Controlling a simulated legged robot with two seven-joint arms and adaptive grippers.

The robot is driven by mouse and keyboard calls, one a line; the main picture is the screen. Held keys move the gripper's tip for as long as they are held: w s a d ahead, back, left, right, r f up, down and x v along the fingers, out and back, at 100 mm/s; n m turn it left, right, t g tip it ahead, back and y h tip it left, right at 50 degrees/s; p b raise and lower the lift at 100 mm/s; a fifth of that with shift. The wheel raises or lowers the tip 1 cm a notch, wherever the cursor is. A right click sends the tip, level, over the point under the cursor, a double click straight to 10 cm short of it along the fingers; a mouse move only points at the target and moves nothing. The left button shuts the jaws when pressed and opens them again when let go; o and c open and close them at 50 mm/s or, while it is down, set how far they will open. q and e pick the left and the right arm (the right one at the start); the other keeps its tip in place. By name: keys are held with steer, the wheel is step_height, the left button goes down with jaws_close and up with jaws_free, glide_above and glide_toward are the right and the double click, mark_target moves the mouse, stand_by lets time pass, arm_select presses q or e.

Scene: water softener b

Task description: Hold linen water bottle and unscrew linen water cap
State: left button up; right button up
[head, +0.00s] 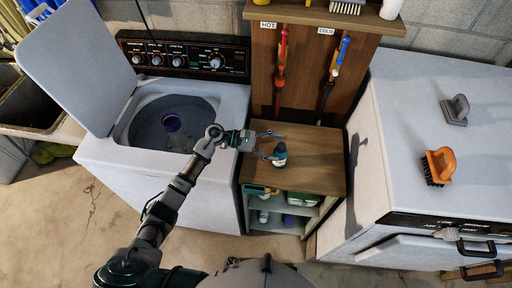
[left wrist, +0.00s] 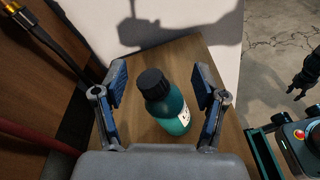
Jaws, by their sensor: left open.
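The linen water bottle (head: 280,158) is teal with a pale label and stands upright on the wooden cabinet top. Its black cap (head: 281,147) is on its neck. In the left wrist view the bottle (left wrist: 170,115) and the ribbed cap (left wrist: 153,83) show between the two fingers. My left gripper (head: 274,145) comes from the left and is open around the bottle, with a gap visible on each side. In the left wrist view its blue-padded fingers (left wrist: 160,82) flank the cap. A dark part at that view's right edge may be my right gripper; its jaws are unclear.
The cabinet top (head: 315,165) is otherwise clear, with bottles on shelves below. A wooden panel with red and blue taps (head: 338,60) stands behind.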

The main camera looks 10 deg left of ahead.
arm_select(q)
steer(key=a+f+n+y, duration=0.1)
steer(key=w+a+f+n+y, duration=0.1)
steer(key=a+f+n+y, duration=0.1)
steer(key=w+a+f+n+y, duration=0.1)
steer(key=f, duration=0.1)
steer(key=shift+a+f+y, duration=0.15)
steer(key=shift+a+y, duration=0.2)
steer(key=shift+y, duration=0.05)
steer(key=shift+d+f, duration=0.2)
steer(key=shift+f, duration=0.25)
steer(key=x, duration=0.6)
steer(key=shift+s+d, duration=0.1)
steer(key=shift+d, duration=0.3)
steer(key=c, duration=0.5)
steer(key=shift+a, duration=0.15)
steer(key=shift+c, duration=0.7)
steer(key=shift+o, duration=0.9)
steer(key=shift+a, duration=0.35)
jaws_close()
steer(key=shift+d, duration=0.9)
steer(key=shift+a, duration=0.15)
steer(key=shift+a, duration=0.4)
